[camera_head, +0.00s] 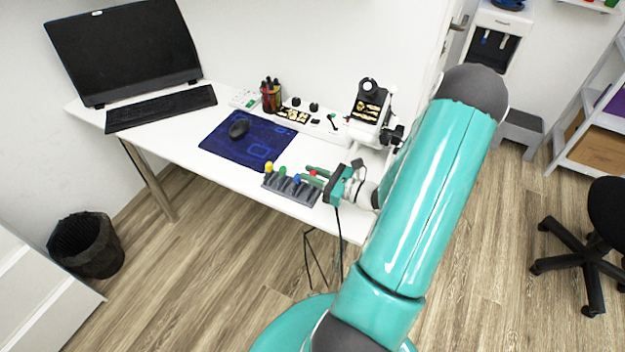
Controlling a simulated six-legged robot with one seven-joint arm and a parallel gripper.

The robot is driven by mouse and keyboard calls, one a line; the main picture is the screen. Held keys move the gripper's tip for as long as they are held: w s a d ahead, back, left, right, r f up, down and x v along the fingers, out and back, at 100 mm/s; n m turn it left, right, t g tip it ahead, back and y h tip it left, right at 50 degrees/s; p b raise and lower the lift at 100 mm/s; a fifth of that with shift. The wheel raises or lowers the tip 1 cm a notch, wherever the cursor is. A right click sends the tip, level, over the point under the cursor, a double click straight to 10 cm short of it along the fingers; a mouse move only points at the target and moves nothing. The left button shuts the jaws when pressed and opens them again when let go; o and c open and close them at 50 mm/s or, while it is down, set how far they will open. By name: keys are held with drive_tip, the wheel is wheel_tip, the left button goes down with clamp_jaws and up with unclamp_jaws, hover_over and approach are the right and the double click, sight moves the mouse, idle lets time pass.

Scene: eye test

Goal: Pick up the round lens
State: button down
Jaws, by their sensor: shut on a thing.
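A grey rack (291,187) stands near the front edge of the white table, with small colour-topped pieces in a row: yellow (268,167), green (283,171) and blue (297,179). My gripper (310,174) reaches in from the right at the rack's right end. Its green fingers are shut on a red-topped piece (313,173). The red top sits a little higher in the picture than the line of the others. The fingers hide most of this piece, and I cannot tell whether it is clear of the rack. Which piece is the round lens is too small to tell.
A pen holder (271,98), small trays and a white eye-test device (368,115) stand behind. A keyboard (163,108) and monitor (125,50) are at the far left.

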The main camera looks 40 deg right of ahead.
drive_tip(key=s+d+r, duration=0.6)
drive_tip(key=s+r, duration=0.4)
drive_tip(key=s, duration=0.2)
drive_tip(key=shift+d, duration=0.4)
drive_tip(key=shift+s, duration=0.15)
